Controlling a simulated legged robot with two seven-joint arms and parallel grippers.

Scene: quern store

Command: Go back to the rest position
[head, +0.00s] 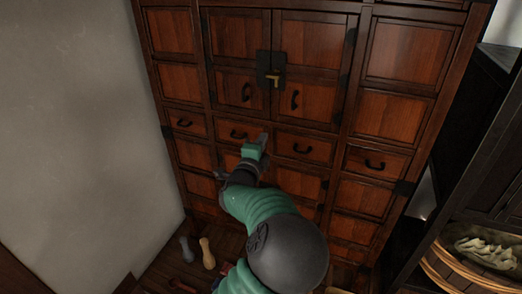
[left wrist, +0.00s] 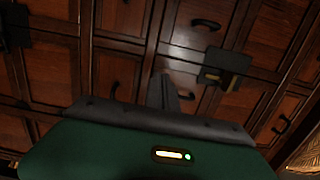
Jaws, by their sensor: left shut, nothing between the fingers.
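My left gripper (head: 262,138) is shut and empty. In the head view it is in front of the small drawers of a dark wooden cabinet (head: 407,118), close to a black drawer handle (head: 239,134); I cannot tell whether it touches. My green-sleeved left arm reaches up to it from the bottom. In the left wrist view the shut fingers (left wrist: 163,92) point toward the cabinet front. The cabinet's upper double doors look closed, with a black lock plate (head: 270,66) and a brass piece at their middle. My right gripper is not seen.
A grey wall (head: 75,110) stands to the left. A dark shelf (head: 480,130) with a wooden tub (head: 462,268) holding pale pieces stands at the right.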

